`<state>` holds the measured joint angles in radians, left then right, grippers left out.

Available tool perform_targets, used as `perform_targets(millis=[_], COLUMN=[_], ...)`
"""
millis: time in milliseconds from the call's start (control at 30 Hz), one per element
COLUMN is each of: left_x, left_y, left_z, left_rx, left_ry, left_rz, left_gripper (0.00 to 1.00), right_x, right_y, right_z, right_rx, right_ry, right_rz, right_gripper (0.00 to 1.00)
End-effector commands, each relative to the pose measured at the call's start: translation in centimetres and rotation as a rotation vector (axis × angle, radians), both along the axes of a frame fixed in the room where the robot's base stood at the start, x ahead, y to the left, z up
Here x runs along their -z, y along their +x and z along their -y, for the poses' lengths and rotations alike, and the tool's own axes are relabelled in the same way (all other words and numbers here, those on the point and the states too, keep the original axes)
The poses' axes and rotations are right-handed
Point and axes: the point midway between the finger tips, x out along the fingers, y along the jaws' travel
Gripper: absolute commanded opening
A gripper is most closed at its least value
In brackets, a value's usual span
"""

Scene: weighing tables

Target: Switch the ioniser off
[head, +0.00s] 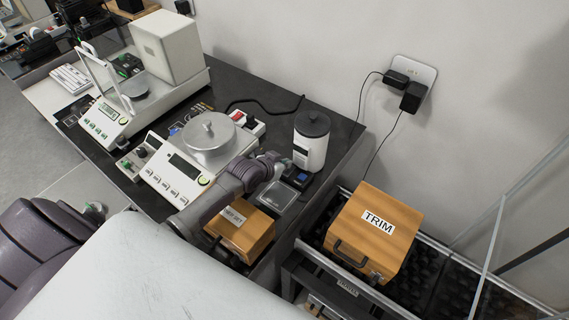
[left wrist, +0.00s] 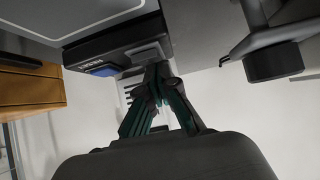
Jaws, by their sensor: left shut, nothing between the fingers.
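My left gripper (head: 275,160) is shut and empty. In the left wrist view its fingertips (left wrist: 158,71) are at the grey part; I cannot tell whether they touch. My right gripper is not in view.
The white canister (head: 311,142) stands close behind the box. A balance with a round pan (head: 208,133) is left. The TRIM box (head: 374,235) stands lower right.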

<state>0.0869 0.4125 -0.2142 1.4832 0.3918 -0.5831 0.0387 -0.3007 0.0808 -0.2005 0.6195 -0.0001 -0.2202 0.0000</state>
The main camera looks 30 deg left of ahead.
Motion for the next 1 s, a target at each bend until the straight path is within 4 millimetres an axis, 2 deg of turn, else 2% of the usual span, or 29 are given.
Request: perform_targets(millis=[333,667,867,1000], left_x=[-0.5,-1.0,-1.9,-2.8], left_y=[1.4,1.8,0.7,-1.2], left_z=[0.2,0.2,0.0,-0.2], left_rx=[0.000,-0.001,0.000,0.000], left_ry=[0.000,-0.001,-0.001,0.001], left_rz=[0.002,0.015,0.018,0.009], left_gripper=[0.00,0.00,0.00,0.00], right_x=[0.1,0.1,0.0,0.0], right_y=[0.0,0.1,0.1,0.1], right_z=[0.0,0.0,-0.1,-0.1], right_rx=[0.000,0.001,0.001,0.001], right_ry=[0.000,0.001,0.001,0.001], right_rz=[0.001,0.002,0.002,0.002], right_gripper=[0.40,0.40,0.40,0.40])
